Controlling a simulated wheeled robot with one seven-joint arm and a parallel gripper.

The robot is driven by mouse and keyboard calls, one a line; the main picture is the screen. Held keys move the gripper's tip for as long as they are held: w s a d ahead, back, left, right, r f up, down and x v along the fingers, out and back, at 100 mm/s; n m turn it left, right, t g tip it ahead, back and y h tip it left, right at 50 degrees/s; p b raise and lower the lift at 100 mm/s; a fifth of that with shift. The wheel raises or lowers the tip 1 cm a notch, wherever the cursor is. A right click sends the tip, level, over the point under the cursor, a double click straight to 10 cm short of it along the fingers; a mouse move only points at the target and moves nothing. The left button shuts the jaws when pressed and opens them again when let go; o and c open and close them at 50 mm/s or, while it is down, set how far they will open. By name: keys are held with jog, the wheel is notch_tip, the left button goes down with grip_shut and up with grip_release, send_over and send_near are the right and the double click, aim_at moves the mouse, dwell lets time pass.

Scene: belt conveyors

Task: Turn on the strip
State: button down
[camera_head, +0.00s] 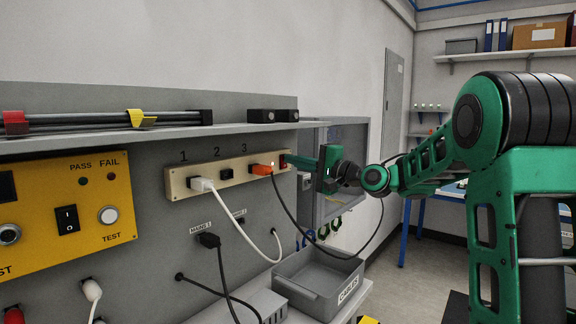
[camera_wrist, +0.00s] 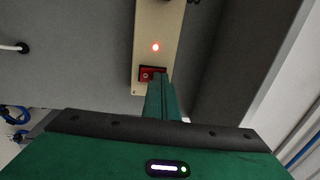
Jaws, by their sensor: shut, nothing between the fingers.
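The strip (camera_head: 205,183) is a long beige power strip on the grey panel, with sockets numbered 1, 2 and 3. A white plug is in socket 1, a dark piece is at socket 2, and an orange plug (camera_head: 261,169) is in socket 3. The strip's end also shows in the wrist view (camera_wrist: 150,25). There, a red indicator light (camera_wrist: 155,47) glows beside a red rocker switch (camera_wrist: 151,73). My gripper (camera_head: 289,160) is shut and empty. Its green fingertips (camera_wrist: 158,84) are at the switch and cover part of it; contact is not clear.
A grey shelf (camera_head: 140,133) runs just above the strip. A grey cable bin (camera_head: 312,281) stands below it. A black plug (camera_head: 209,240) is in the MAINS 1 outlet. Loose cables hang below the strip. A yellow test box (camera_head: 75,200) is at left.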

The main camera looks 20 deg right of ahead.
jog(key=r+v, duration=0.2)
jog(key=v, duration=1.1)
jog(key=shift+s+d+r, duration=0.2)
jog(key=shift+s+r, duration=0.15)
jog(key=shift+s, duration=0.05)
jog(key=s+d+f+n+g+h, duration=0.2)
jog(key=s+f+g+h, duration=0.3)
jog(key=f, duration=0.6)
jog(key=s+d+f+n+g+h, duration=0.2)
jog(key=s+f+h, duration=0.1)
jog(key=s+f, duration=0.6)
jog(key=s+d+f+g+h, duration=0.1)
jog(key=s+f+g, duration=0.3)
jog(key=s, duration=0.9)
jog(key=s+d+f+g+h, duration=0.1)
jog(key=s+f+g, duration=0.3)
jog(key=s, duration=0.9)
notch_tip(320, 180, down, 3)
jog(key=shift+d+f+g+h, duration=0.1)
jog(key=shift+d+g+h, duration=0.2)
jog(key=shift+d, duration=0.5)
jog(key=shift+s, duration=0.1)
